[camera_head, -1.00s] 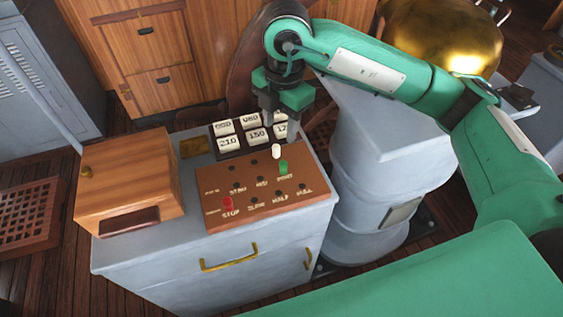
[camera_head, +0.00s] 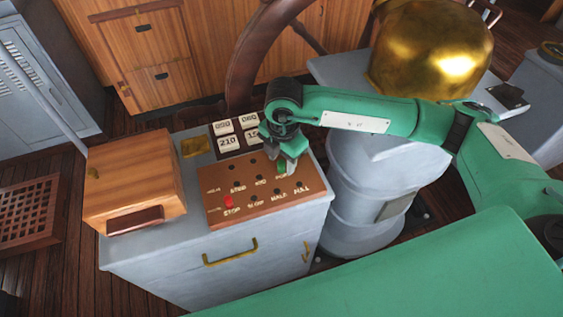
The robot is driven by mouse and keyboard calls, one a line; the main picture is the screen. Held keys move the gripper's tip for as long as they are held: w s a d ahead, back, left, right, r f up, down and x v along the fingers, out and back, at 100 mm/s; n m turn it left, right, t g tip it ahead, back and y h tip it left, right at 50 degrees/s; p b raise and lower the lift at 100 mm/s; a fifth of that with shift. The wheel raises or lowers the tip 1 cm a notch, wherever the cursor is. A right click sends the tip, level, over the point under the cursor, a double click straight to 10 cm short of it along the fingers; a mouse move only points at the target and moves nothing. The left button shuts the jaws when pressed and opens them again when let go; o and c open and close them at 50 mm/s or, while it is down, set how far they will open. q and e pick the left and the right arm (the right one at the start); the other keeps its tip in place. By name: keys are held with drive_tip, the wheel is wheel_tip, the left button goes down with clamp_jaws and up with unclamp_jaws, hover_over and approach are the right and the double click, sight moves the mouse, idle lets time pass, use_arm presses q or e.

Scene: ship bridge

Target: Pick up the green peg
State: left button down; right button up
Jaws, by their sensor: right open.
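The green peg (camera_head: 281,167) stands in the upper right part of a brown board with labelled holes (camera_head: 222,211), and my gripper partly covers it. My right gripper (camera_head: 287,167) is open and points down right at the peg, with its fingers around or beside it; I cannot tell which. The white peg is hidden behind my gripper. My left gripper is not in view.
The board lies on a grey cabinet (camera_head: 150,262). A wooden box (camera_head: 133,178) stands at its left. Behind the board is a rack of numbered white blocks (camera_head: 228,143). A grey pedestal with a golden dome (camera_head: 430,50) stands to the right.

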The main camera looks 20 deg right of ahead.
drive_tip(key=shift+f, duration=0.45)
drive_tip(key=shift+c, duration=0.5)
clamp_jaws()
drive_tip(key=shift+r, duration=0.1)
